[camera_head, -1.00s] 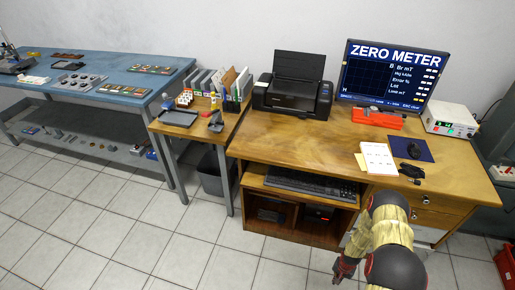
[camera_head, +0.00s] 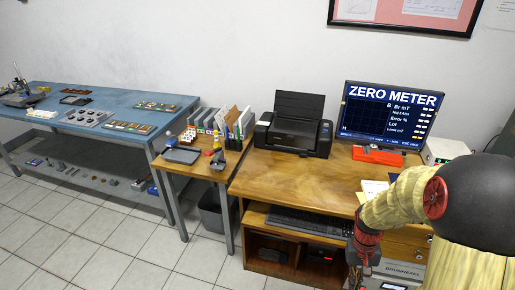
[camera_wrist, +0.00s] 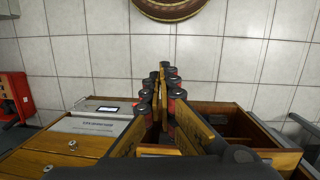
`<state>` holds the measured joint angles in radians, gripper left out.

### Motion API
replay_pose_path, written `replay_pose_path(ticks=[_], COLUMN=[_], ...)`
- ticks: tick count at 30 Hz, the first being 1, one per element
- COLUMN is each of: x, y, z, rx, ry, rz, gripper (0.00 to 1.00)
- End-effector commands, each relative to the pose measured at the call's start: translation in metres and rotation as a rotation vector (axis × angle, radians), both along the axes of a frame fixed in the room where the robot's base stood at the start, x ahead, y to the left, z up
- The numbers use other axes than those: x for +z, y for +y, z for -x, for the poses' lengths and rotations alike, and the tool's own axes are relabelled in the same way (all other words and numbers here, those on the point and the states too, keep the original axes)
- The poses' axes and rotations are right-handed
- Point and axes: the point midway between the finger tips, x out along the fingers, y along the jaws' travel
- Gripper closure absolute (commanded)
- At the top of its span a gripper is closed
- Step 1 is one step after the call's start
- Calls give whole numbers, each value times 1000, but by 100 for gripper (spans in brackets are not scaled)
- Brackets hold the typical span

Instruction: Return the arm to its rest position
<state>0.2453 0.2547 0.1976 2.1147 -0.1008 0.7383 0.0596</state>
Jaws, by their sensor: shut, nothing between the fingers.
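My arm (camera_head: 400,200) is folded in the right part of the head view, its tan sleeve and dark joint large in front of the desk. My gripper (camera_head: 358,280) hangs low at the bottom edge, in front of the desk's open shelf and drawers, partly cut off. In the wrist view my gripper (camera_wrist: 165,72) has its fingers together, with nothing seen between them. The fingers point over the tiled floor.
The wooden desk (camera_head: 290,180) carries a printer (camera_head: 293,135), a monitor (camera_head: 388,115) and a red tool (camera_head: 378,155). A side table (camera_head: 200,170) and blue bench (camera_head: 100,95) stand left. Tiled floor (camera_head: 100,240) is free at lower left.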

Motion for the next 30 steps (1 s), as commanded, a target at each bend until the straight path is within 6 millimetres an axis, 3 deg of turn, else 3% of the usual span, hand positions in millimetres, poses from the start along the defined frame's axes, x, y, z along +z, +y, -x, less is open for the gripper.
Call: replay_pose_path(ticks=[1, 3, 9, 18, 30], x=[24, 49, 114, 190, 285], y=[8, 18, 47, 81, 109], z=[7, 18, 53, 96, 122], rx=[16, 31, 72, 118, 204], ry=[-19, -36, -104, -282, -606], rz=[0, -5, -15, -12, 13], gripper=[100, 100, 100, 100, 100])
